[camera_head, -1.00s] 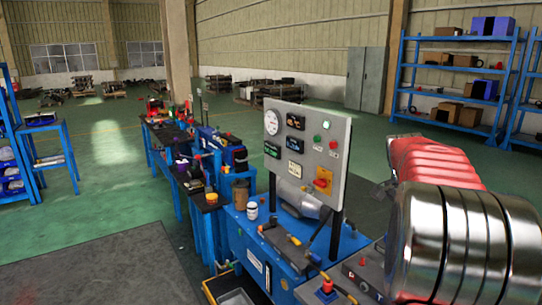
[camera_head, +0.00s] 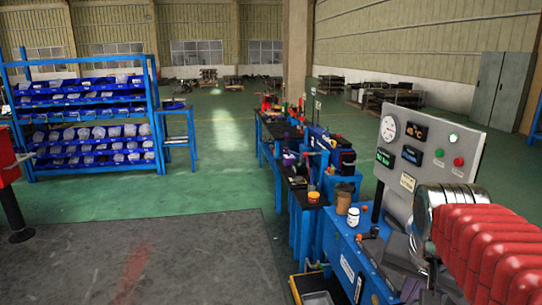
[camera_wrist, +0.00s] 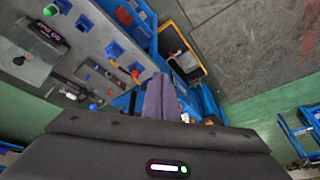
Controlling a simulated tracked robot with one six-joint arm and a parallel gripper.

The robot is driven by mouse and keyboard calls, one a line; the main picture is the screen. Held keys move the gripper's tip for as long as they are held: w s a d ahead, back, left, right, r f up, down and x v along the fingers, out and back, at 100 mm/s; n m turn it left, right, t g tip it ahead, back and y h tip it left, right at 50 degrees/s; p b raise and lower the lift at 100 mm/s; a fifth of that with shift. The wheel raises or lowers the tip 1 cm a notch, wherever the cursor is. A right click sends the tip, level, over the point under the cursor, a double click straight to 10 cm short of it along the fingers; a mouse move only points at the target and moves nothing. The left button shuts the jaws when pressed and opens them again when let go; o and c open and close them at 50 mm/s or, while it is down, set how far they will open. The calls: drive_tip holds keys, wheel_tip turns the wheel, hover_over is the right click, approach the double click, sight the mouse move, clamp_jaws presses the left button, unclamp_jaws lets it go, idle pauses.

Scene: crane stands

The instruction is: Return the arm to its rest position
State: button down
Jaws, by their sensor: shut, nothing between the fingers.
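My gripper (camera_wrist: 158,98) shows in the wrist view as a dark body along the bottom with greyish-purple fingers reaching up from it. The fingers are together and I see nothing held in them. In the head view, my arm (camera_head: 490,240), with red ribbed covering and a shiny metal joint, fills the lower right corner. It hides part of the panel and bench behind it. I cannot make out the gripper clearly in the head view.
A grey control panel (camera_head: 425,145) stands on a blue bench at the right, close behind my arm. A yellow-rimmed bin (camera_wrist: 183,52) shows below the wrist. A blue rack (camera_head: 85,125) with parts bins stands left. Open floor (camera_head: 160,260) lies front left.

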drive_tip(key=s+a+f+n+t+y, duration=0.1)
drive_tip(key=s+a+f+n, duration=0.1)
drive_tip(key=a, duration=0.4)
drive_tip(key=s+a+f+n+y, duration=0.1)
drive_tip(key=s+a+f+n, duration=0.1)
drive_tip(key=s+a+n, duration=0.3)
drive_tip(key=shift+s+a+f+n+t, duration=0.3)
drive_tip(key=shift+s+a+f+t, duration=0.15)
drive_tip(key=shift+a, duration=0.5)
